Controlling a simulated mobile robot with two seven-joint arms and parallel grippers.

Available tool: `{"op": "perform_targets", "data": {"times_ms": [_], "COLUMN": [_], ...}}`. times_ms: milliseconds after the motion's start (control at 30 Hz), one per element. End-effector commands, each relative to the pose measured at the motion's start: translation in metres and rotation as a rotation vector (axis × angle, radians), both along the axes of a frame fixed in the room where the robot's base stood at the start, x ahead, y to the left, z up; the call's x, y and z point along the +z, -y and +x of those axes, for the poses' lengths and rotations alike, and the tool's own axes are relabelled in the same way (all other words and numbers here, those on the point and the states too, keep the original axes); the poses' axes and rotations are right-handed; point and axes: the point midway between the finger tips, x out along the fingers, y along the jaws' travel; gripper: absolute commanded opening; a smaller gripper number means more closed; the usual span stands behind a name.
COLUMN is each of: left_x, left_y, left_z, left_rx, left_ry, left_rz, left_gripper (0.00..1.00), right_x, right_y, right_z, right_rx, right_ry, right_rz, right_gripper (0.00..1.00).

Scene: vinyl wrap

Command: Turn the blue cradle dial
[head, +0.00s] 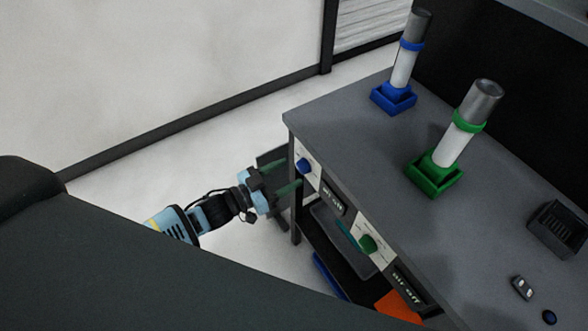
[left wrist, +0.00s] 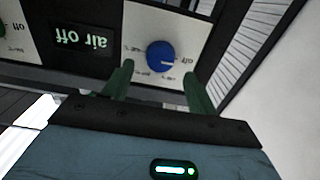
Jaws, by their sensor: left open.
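The blue dial (head: 304,166) is a round knob on a white panel on the front of the grey bench, near its left corner. In the left wrist view the blue dial (left wrist: 160,56) shows a pale pointer mark toward its right side. My left gripper (head: 289,175) is open just in front of the dial. In the left wrist view its two green fingers (left wrist: 158,85) stand below the dial, one toward each side, apart from it. A blue cradle (head: 394,97) on the bench top holds a white roll upright. My right gripper is not in view.
A green dial (head: 367,243) sits further right on the bench front. A green cradle (head: 436,173) with another roll, a dark tray (head: 558,229) and a small switch box (head: 522,288) are on the bench top (head: 340,118). A display (left wrist: 82,39) reads "air off". The floor left of the bench is clear.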

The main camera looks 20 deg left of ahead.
Motion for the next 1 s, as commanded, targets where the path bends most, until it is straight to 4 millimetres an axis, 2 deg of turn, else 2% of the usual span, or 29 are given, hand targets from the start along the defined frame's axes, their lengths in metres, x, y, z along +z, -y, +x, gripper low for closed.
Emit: {"op": "perform_targets", "data": {"times_ms": [200,567,667,900,1000], "left_x": [0.0,0.0,0.0,0.0,0.0], "left_y": [0.015,0.019,0.019,0.019,0.019], "left_z": [0.019,0.023,0.023,0.023,0.023], "left_rx": [0.001,0.0,0.0,0.0,0.0], "left_ry": [-0.002,-0.001,-0.001,-0.001,-0.001], "left_rz": [-0.001,0.0,0.0,0.0,0.001], "left_gripper": [0.58,0.58,0.47,0.16,0.14], "right_x": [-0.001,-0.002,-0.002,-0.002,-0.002], "right_y": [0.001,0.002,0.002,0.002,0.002], "right_z": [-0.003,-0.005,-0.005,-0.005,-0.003], "right_rx": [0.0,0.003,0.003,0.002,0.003], "right_ry": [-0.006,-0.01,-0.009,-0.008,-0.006], "right_rz": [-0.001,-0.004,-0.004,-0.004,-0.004], "right_gripper": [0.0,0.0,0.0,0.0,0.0]}}
